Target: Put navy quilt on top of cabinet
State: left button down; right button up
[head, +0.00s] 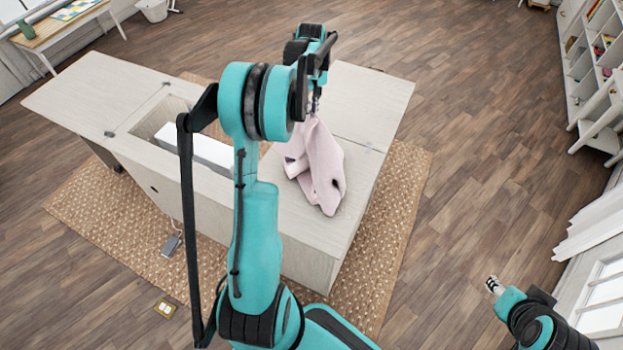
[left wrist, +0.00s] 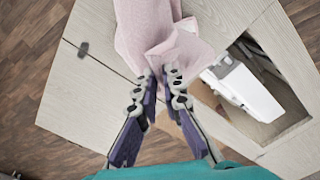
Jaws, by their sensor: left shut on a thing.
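A pale pink cloth (head: 322,165) hangs bunched from my left gripper (head: 314,104) over the right part of the cabinet top (head: 375,100). Its lower folds lie on or just above the top; I cannot tell which. In the left wrist view my left gripper (left wrist: 165,75) is shut on the edge of the pink cloth (left wrist: 160,35), with the pale wooden cabinet (left wrist: 88,92) below. No navy cloth shows in either view. My right gripper (head: 494,285) is at the lower right, away from the cabinet, too small to read.
A white sewing machine (head: 200,150) sits in the cabinet's open recess; it also shows in the left wrist view (left wrist: 242,88). A woven rug (head: 100,220) lies under the cabinet. Shelves (head: 598,60) stand at the right. Wooden floor (head: 480,150) between is clear.

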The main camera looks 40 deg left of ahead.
pick_arm(q)
jog(key=w+a+r+n, duration=0.2)
jog(key=w+a+n, duration=0.6)
jog(key=w+a, duration=0.15)
jog(key=s+d+f+b, duration=0.5)
jog(key=s+d+f, duration=0.2)
jog(key=f, duration=0.2)
jog(key=s+d+f+b, duration=0.5)
jog(key=s+d+f, duration=0.2)
jog(key=s+f, duration=0.1)
jog(key=s+d+f+b, duration=0.5)
jog(key=s+d+f, duration=0.2)
jog(key=f, duration=0.3)
jog(key=shift+s+d+f, duration=0.2)
jog(key=shift+s+d, duration=0.15)
jog(key=shift+s, duration=0.4)
jog(key=shift+s+d+f+b, duration=0.35)
jog(key=shift+s+b, duration=0.05)
jog(key=shift+s, duration=0.05)
jog(key=c, duration=1.3)
grip_release()
